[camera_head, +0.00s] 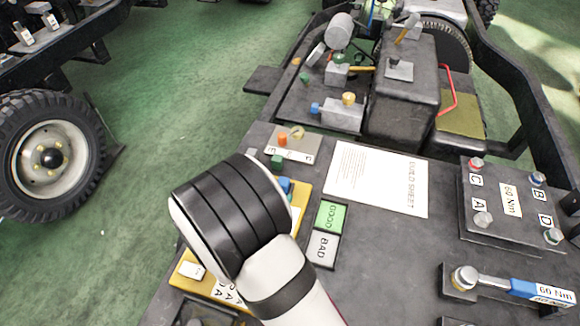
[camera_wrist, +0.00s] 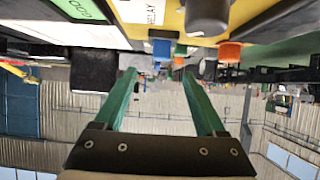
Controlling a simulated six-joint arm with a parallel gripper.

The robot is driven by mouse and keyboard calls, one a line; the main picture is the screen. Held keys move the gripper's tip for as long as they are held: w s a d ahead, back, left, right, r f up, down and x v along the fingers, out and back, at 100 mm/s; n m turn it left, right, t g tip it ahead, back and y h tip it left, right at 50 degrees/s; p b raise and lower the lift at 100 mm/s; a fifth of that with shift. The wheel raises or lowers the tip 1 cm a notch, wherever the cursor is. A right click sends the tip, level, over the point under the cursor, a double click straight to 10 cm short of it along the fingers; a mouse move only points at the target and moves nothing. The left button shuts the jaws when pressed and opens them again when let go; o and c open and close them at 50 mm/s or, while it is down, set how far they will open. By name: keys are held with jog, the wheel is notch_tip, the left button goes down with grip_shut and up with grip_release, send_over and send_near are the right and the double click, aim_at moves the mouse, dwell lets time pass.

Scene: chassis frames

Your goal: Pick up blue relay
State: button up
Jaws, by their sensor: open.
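The blue relay (camera_head: 285,185) is a small blue block at the far edge of the yellow board (camera_head: 303,203), partly hidden by my arm in the head view. In the wrist view the blue relay (camera_wrist: 162,48) hangs at the edge of the yellow board, near a white RELAY label (camera_wrist: 152,11); this view looks upside down. My gripper (camera_wrist: 159,72) is open, its two green fingers apart. The blue relay appears in line with the gap between the fingertips, and nothing shows held. My arm hides the gripper in the head view.
A green block (camera_head: 277,161) and an orange part (camera_head: 282,139) lie beyond the relay. GOOD (camera_head: 330,216) and BAD (camera_head: 322,250) plates and a build sheet (camera_head: 376,179) lie to the right. A torque wrench (camera_head: 530,290) and a bolt plate (camera_head: 500,222) are farther right.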

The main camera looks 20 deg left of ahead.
jog(key=x, duration=0.9)
jog(key=shift+w+a+f, duration=0.1)
jog(key=shift+w+f, duration=0.05)
jog(key=shift+w, duration=0.15)
grip_shut()
